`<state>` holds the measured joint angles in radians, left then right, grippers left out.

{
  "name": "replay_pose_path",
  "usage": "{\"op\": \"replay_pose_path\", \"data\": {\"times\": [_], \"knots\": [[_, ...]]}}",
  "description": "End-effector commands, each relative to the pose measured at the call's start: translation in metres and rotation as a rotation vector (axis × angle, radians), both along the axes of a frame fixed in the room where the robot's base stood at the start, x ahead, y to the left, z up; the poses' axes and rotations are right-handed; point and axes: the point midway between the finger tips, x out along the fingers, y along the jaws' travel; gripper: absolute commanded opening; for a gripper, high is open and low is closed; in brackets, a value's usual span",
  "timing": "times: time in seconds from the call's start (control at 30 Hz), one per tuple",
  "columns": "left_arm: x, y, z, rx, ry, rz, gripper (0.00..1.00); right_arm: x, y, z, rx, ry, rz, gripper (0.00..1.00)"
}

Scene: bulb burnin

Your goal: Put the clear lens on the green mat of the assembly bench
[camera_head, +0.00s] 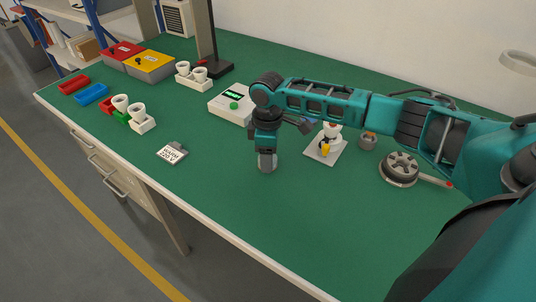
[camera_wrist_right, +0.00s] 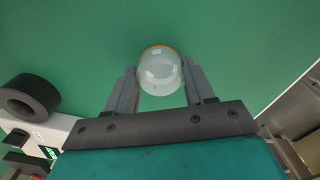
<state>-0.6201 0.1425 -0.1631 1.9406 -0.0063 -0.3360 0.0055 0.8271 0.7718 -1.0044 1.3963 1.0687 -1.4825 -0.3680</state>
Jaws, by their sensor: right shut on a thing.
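The clear lens (camera_wrist_right: 160,72) is a see-through dome with a thin orange rim, held between the two fingers of my right gripper (camera_wrist_right: 158,88) in the wrist view. In the head view my right gripper (camera_head: 267,160) points straight down over the green mat (camera_head: 220,185), near the middle of the bench. The lens is hard to make out there, and I cannot tell whether it touches the mat. My left gripper is not in view.
A white tester (camera_head: 232,104) with a green button stands behind the gripper. A white plate (camera_head: 325,145) with a small fixture is to the right, beside a grey round part (camera_head: 399,168). A label card (camera_head: 172,153) lies to the left. The mat in front is clear.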

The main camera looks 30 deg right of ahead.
Motion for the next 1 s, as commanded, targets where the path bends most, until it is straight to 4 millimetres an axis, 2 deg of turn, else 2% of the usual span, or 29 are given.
{"op": "replay_pose_path", "data": {"times": [0.2, 0.23, 0.47, 0.77, 0.87, 1.0], "knots": [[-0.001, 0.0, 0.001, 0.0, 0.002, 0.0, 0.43, 0.0, 0.0, -0.003, 0.001, 0.001, -0.001, 0.26], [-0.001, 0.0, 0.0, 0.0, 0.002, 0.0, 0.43, 0.0, 0.0, -0.003, 0.0, 0.0, -0.001, 0.55], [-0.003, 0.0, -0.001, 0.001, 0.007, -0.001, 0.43, 0.0, 0.0, -0.002, 0.0, 0.0, 0.0, 0.77], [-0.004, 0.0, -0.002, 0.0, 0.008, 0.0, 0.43, 0.0, 0.0, 0.0, 0.0, -0.001, 0.0, 0.79], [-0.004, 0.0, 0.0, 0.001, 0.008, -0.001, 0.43, 0.001, 0.0, 0.01, 0.001, -0.002, 0.0, 0.79], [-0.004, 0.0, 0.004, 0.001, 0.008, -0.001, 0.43, 0.001, 0.0, 0.038, 0.001, -0.003, 0.001, 0.79]]}}
